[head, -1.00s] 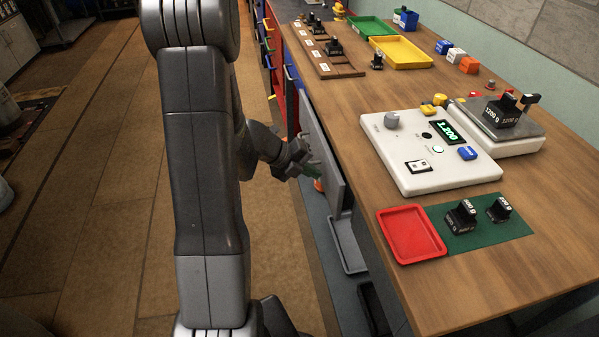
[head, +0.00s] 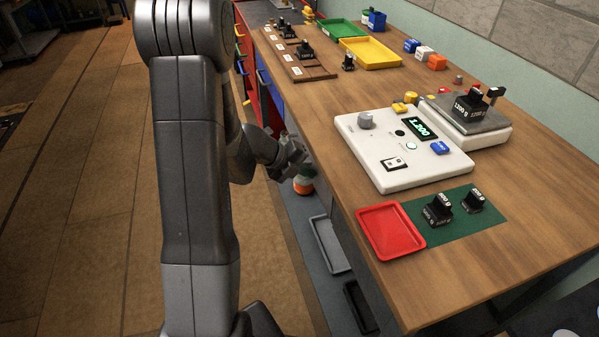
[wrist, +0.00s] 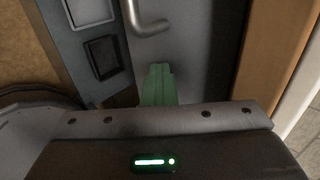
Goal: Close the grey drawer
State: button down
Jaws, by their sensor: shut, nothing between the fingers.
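The grey drawer's front (wrist: 200,60) fills the middle of the wrist view, with a curved metal handle (wrist: 148,20) at the top. My gripper's green fingers (wrist: 159,82) are together and empty, in front of the grey face and below the handle. I cannot tell whether they touch it. In the head view my gripper (head: 296,165) is beside the table's left edge, with its fingertips hidden. No drawer front is seen standing out from the table there; the tabletop edge hides that side.
The wooden table (head: 470,80) holds a scale console (head: 395,150), a red tray (head: 390,230) and black weights. A grey tray (head: 330,245) and a black tray (head: 360,305) lie low beside the table. An orange-and-green container (head: 304,181) is near my gripper. The floor at left is clear.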

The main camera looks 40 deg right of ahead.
jog(key=shift+d, duration=0.15)
jog(key=a+f+p+v, duration=0.2)
jog(key=p+v, duration=0.1)
jog(key=v, duration=1)
jog(key=shift+w, duration=0.35)
jog(key=x, duration=0.4)
jog(key=b+x, duration=0.1)
jog(key=x, duration=0.3)
jog(key=d+r+b+x, duration=0.1)
jog(key=x, duration=0.3)
jog(key=shift+s, duration=0.25)
jog(key=shift+s+d+r+b, duration=0.1)
jog(key=shift+d+b, duration=0.2)
jog(key=shift+d, duration=0.1)
